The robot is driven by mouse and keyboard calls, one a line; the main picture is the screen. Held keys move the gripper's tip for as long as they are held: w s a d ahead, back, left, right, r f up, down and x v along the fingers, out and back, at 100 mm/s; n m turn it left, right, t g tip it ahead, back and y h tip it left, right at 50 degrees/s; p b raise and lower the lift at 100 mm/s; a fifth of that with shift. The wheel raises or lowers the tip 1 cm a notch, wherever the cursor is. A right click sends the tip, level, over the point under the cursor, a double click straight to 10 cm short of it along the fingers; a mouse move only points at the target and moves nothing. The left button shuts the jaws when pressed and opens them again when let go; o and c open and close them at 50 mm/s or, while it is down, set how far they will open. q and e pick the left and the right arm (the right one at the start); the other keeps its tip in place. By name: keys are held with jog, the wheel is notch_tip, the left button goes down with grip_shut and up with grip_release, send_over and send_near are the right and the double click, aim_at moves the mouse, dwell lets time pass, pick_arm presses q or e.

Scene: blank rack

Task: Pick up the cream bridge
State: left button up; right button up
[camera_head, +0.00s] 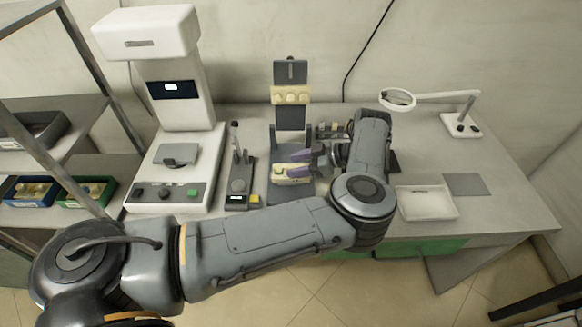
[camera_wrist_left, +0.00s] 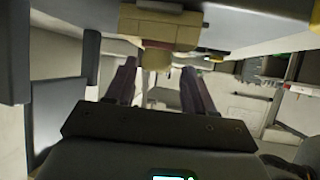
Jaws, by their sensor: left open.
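A cream block (camera_head: 291,176), which may be the cream bridge, sits low on the front of the grey upright stand (camera_head: 291,118). A second cream piece (camera_head: 291,95) with several rounded bumps sits higher on the same stand; I cannot tell for sure which is the bridge. My left gripper (camera_head: 298,164) has its purple fingers pointing left at the lower block, apart and beside it or overlapping it. In the left wrist view the open fingers (camera_wrist_left: 158,72) stand either side of a small rounded cream knob below a tan block (camera_wrist_left: 158,28). Contact is not clear. My right gripper is not in view.
A white machine (camera_head: 170,160) stands left of the stand, with a small dark device (camera_head: 239,185) between them. A white tray (camera_head: 427,203), a grey pad (camera_head: 463,184) and a magnifier (camera_head: 398,99) are at the right. Shelf bins (camera_head: 86,193) stand far left.

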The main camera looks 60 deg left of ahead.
pick_arm(q)
jog(key=shift+s+a+f, duration=0.2)
jog(key=shift+s+a, duration=0.05)
jog(key=shift+s, duration=0.05)
jog(key=shift+c, duration=0.3)
grip_shut()
jog(key=shift+r, duration=0.1)
